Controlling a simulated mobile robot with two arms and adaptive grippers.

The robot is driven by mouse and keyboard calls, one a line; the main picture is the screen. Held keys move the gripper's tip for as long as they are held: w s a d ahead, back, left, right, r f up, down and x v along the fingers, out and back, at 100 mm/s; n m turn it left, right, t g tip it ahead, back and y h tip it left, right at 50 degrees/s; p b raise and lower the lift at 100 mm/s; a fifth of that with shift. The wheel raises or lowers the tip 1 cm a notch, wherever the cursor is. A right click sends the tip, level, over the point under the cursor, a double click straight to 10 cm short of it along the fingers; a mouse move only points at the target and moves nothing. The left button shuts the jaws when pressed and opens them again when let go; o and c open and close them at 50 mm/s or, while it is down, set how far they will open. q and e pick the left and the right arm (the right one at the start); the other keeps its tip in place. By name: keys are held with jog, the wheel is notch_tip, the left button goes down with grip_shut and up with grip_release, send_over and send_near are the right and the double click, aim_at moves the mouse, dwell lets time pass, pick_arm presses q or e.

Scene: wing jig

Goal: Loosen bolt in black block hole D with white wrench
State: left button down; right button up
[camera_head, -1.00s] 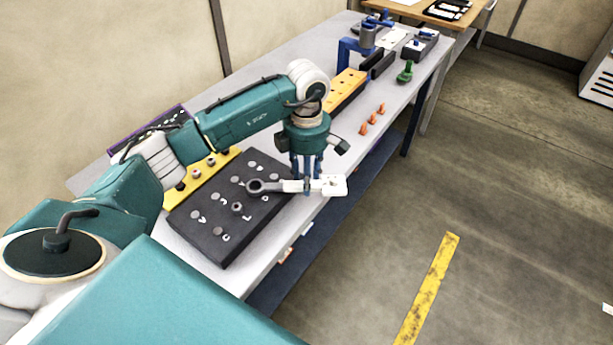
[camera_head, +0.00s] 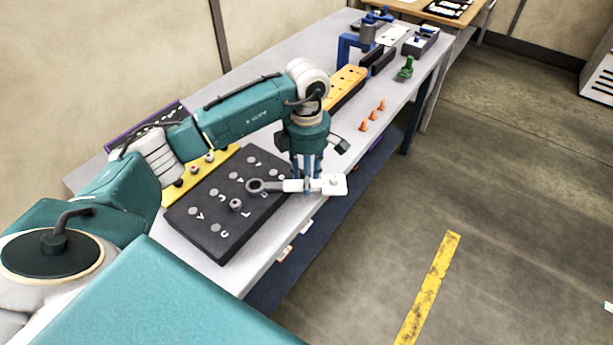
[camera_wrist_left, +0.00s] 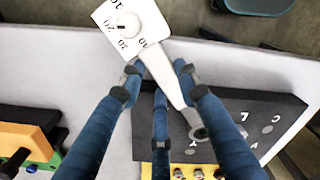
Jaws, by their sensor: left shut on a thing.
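The black block (camera_head: 205,238) lies on the table, its top marked with letters and pale round spots. A grey bolt (camera_head: 235,204) stands up from its top; I cannot read for certain which letter belongs to its hole. My left gripper (camera_head: 305,188) is shut on the white wrench (camera_head: 328,185), beside the block's right end. The wrench lies about level, its dark ring end (camera_head: 256,186) over the block, apart from the bolt in the picture. In the left wrist view the wrench's white head (camera_wrist_left: 128,28) shows a numbered dial, and the black block (camera_wrist_left: 245,100) shows too. My right gripper is not in view.
A yellow block (camera_head: 226,155) with bolts lies behind the black block. An orange-yellow block (camera_head: 347,80), small orange pegs (camera_head: 373,115), a green piece (camera_head: 405,69) and a blue clamp (camera_head: 347,48) stand farther along the table.

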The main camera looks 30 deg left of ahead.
aim_at(301, 171)
pick_arm(q)
jog(key=shift+w+a+n, duration=0.9)
jog(key=shift+w+n, duration=0.1)
jog(key=shift+n, duration=0.1)
jog(key=shift+w+a, duration=0.1)
jog(key=shift+w+a+r+n+b, duration=0.1)
jog(key=shift+w+a+n+b, duration=0.1)
jog(key=shift+w+a+n, duration=0.3)
jog(key=shift+w+a+r+n+b, duration=0.1)
jog(key=shift+w+a+n+b, duration=0.1)
jog(key=shift+a+n, duration=0.45)
jog(key=shift+d, duration=0.15)
jog(key=shift+w+a+r+n, duration=0.1)
jog(key=shift+w+a+n, duration=0.2)
jog(key=shift+a+n, duration=0.4)
jog(key=shift+w+a+n, duration=0.25)
jog(key=shift+a+n, duration=0.3)
jog(key=shift+n, duration=0.1)
